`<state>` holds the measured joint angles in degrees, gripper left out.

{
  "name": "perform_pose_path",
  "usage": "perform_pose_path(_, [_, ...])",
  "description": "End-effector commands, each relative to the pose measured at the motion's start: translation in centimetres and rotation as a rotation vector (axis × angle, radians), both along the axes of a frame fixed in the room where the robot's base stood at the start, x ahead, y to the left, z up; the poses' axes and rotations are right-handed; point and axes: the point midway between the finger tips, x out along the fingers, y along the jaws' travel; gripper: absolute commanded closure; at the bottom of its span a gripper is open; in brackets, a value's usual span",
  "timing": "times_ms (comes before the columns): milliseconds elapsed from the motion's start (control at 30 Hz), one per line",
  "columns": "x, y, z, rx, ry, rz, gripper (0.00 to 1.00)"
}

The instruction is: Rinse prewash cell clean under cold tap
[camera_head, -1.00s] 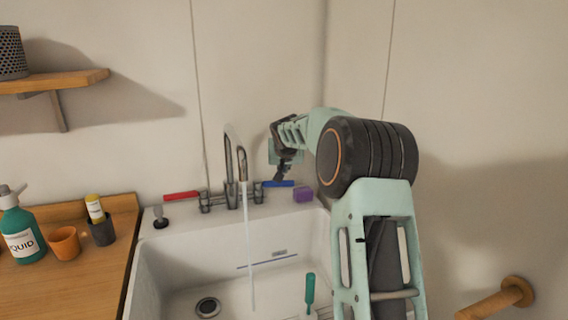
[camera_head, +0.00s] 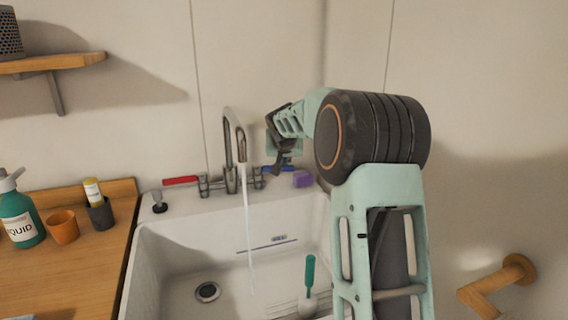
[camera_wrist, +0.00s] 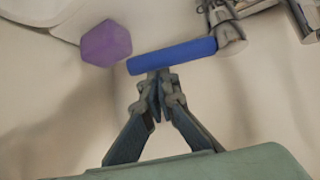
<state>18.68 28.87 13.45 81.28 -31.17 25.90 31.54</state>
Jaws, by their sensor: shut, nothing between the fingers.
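The tap (camera_head: 236,150) stands at the back of the sink, and a stream of water (camera_head: 248,225) falls from its spout into the basin. Its blue handle (camera_head: 272,170) points right; in the wrist view the blue handle (camera_wrist: 172,55) lies just beyond my fingertips. My gripper (camera_wrist: 157,77) is shut and empty, its tips at or very near the handle; contact cannot be told. The head view also shows my gripper (camera_head: 280,168) beside the handle. The red handle (camera_head: 181,180) points left. I cannot make out a prewash cell.
A purple block (camera_head: 302,179) sits on the sink ledge right of the blue handle. A green-handled brush (camera_head: 310,275) stands in the white sink (camera_head: 160,265). A soap bottle (camera_head: 18,212), an orange cup (camera_head: 63,227) and a dark cup (camera_head: 101,215) stand on the left counter.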

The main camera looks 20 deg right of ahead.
Motion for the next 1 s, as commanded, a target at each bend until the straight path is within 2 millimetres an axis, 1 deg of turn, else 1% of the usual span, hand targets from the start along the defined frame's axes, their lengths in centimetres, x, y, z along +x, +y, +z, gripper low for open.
perform_pose_path(33, [-0.1, 0.3, -0.7, -0.002, -0.001, -0.014, 1.0])
perform_pose_path(167, [-0.6, 0.4, -0.6, -0.003, -0.001, -0.065, 1.0])
perform_pose_path(433, [-1.8, 0.8, -0.1, 0.002, -0.004, -0.099, 1.0])
perform_pose_path(867, [-2.0, 0.8, 0.1, 0.001, -0.004, -0.098, 1.0])
perform_pose_path(1000, [-2.6, 1.2, 0.9, 0.001, -0.006, -0.098, 1.0])
